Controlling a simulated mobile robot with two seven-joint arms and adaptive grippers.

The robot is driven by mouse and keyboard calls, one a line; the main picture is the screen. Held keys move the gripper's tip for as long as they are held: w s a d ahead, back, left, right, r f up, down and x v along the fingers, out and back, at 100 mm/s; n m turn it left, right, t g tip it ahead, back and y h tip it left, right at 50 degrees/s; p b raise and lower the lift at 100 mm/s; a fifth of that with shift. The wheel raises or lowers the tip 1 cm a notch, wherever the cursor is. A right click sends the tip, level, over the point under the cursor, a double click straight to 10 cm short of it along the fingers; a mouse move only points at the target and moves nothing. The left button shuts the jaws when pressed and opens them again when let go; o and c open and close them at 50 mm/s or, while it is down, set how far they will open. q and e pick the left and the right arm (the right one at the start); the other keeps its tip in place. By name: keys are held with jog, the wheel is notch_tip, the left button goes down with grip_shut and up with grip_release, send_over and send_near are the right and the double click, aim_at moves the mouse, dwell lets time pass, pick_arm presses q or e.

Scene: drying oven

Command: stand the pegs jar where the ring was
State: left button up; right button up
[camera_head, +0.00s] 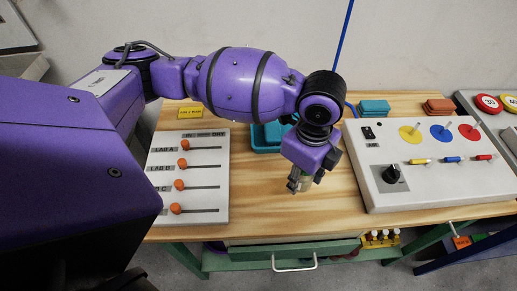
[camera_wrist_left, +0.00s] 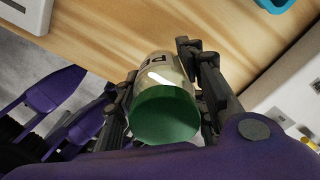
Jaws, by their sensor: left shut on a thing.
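The pegs jar (camera_wrist_left: 160,85) shows in the left wrist view as a clear jar with a green end facing the camera and a partly visible label starting "PE". My left gripper (camera_head: 301,184) is shut on it, with one finger on each side. In the head view the jar is small and mostly hidden by the gripper, over the bare wood in the middle of the table (camera_head: 270,215). I cannot tell whether it touches the wood. No ring is visible.
A white panel with orange sliders (camera_head: 210,160) lies to the left, and a white control box (camera_head: 430,185) stands to the right. A teal tray (camera_head: 262,138) is partly hidden behind my arm. A green drawer (camera_head: 290,252) is below the front edge. Bare wood lies between the panels.

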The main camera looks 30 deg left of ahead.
pick_arm(q)
jog(key=f, duration=0.1)
jog(key=w+a+f, duration=0.1)
jog(key=a+f, duration=0.1)
jog(key=shift+w, duration=0.3)
jog(key=f, duration=0.3)
jog(key=shift+w+a+f, duration=0.2)
jog(key=shift+w+f, duration=0.05)
jog(key=shift+f, duration=0.15)
jog(key=shift+r, duration=0.1)
jog(key=o, duration=1.2)
notch_tip(320, 180, up, 12)
jog(key=shift+r+p, duration=0.1)
jog(key=shift+p, duration=0.2)
